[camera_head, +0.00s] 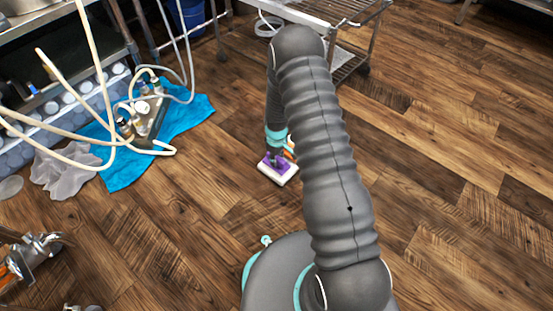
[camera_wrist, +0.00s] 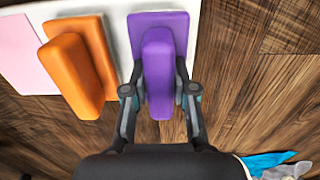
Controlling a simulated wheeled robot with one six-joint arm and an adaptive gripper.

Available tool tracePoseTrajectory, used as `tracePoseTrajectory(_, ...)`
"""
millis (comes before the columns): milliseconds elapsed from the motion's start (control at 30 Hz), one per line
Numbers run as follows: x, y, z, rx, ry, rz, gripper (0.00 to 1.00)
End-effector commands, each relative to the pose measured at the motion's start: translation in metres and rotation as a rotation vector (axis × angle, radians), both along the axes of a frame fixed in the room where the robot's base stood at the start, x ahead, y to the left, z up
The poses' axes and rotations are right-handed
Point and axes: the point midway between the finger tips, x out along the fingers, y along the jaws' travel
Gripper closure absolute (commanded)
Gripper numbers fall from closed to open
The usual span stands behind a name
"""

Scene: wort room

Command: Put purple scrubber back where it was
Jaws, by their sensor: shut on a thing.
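The purple scrubber (camera_wrist: 158,62) stands upright between the two fingers of my gripper (camera_wrist: 160,92) in the wrist view, and the gripper is shut on its handle. In the head view the purple scrubber (camera_head: 272,164) is small and partly hidden below my gripper (camera_head: 277,150). An orange scrubber (camera_wrist: 78,75) stands to its left in the wrist view, apart from the fingers. A flat white board (camera_wrist: 120,40) lies under or behind both. I cannot tell whether the purple scrubber touches it.
A pink patch (camera_wrist: 22,55) lies at the left of the board. A metal cart (camera_head: 325,12) stands behind. Hoses and fittings lie on a blue cloth (camera_head: 122,172) at left, beside a crumpled translucent sheet (camera_head: 62,172). The wooden floor at right is clear.

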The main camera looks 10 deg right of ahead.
Motion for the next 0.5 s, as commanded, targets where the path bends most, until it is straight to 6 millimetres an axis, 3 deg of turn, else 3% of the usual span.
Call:
tracePoseTrajectory(33, -0.0001, -0.0001, -0.002, 0.0, 0.0, 0.0, 0.71)
tracePoseTrajectory(133, -0.0001, -0.0001, -0.001, 0.0, 0.0, 0.0, 0.48)
tracePoseTrajectory(500, 0.0001, -0.0002, 0.0033, 0.0, 0.0, 0.0, 0.48)
